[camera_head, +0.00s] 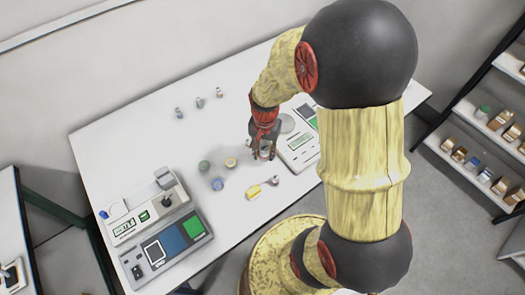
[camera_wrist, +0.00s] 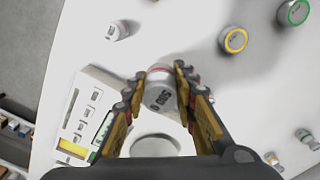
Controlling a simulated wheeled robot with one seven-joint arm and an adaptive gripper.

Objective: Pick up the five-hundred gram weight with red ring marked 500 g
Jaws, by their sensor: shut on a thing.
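The five-hundred gram weight (camera_wrist: 161,98) is a pale grey cylinder with dark lettering that reads like 500 and a red band at its far end. It sits between the two fingers of my gripper (camera_wrist: 163,86), which is shut on it. In the head view my gripper (camera_head: 263,152) points down over the white table, just left of the right-hand scale, and fingers hide part of the weight (camera_head: 265,154). I cannot tell whether the weight touches the table.
The right-hand scale (camera_head: 301,158) stands close beside my gripper. A yellow-ringed weight (camera_head: 231,162), a green one (camera_head: 204,165) and a blue one (camera_head: 218,184) stand to the left. A yellow object (camera_head: 254,191) lies nearer the front. Another balance (camera_head: 133,222) stands at left.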

